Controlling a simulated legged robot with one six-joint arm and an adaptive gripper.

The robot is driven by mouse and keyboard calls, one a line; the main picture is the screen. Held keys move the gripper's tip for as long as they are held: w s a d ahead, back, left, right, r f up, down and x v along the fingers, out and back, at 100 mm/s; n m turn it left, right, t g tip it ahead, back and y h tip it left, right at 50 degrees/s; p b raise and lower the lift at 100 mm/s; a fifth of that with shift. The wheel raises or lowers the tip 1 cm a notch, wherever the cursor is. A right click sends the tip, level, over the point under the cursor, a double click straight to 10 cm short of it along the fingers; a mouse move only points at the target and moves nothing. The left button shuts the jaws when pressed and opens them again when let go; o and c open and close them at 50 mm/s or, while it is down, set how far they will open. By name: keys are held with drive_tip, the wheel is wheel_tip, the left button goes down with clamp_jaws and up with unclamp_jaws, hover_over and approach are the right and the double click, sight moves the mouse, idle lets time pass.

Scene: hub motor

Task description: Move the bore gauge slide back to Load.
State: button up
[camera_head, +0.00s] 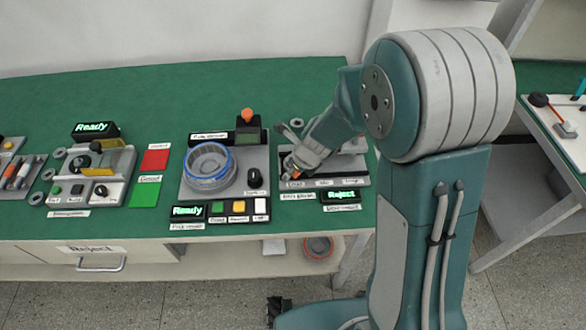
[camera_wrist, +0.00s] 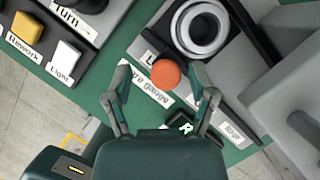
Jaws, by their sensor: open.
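The bore gauge (camera_head: 352,178) stands at the right end of the green bench, with small labels along its front edge. An orange ball knob (camera_wrist: 166,73) shows in the wrist view, beside a grey ring (camera_wrist: 203,28) in a dark round seat. The knob partly covers a label starting with "L", at the left end of the label row. My gripper (camera_wrist: 167,84) is open, its fingers on either side of the knob with gaps showing. In the head view my gripper (camera_head: 300,165) is low over the gauge's left end, and my arm hides part of the gauge.
A red pad (camera_head: 155,160) lies further left. The back of the bench is clear.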

drive_tip(key=shift+d+r, duration=0.25)
drive_tip(key=shift+r, duration=0.25)
drive_tip(key=v, duration=1)
drive_tip(key=shift+s+r, duration=0.25)
drive_tip(key=shift+r, duration=0.1)
drive_tip(key=s+d+r+n+h, duration=0.1)
drive_tip(key=s+d+r+n, duration=0.2)
drive_tip(key=s+n, duration=0.3)
drive_tip(key=s+d+r+n+t+h, duration=0.1)
drive_tip(key=s+d+r+n, duration=0.2)
drive_tip(key=n, duration=0.9)
drive_tip(key=s+d+r+n+t+h, duration=0.1)
drive_tip(key=s+d+r+n, duration=0.2)
drive_tip(key=s+r+n, duration=0.3)
drive_tip(key=s+n, duration=0.2)
drive_tip(key=n, duration=0.1)
drive_tip(key=shift+s+r, duration=0.3)
drive_tip(key=shift+s, duration=0.1)
drive_tip(key=shift+c, duration=0.2)
idle(1.1)
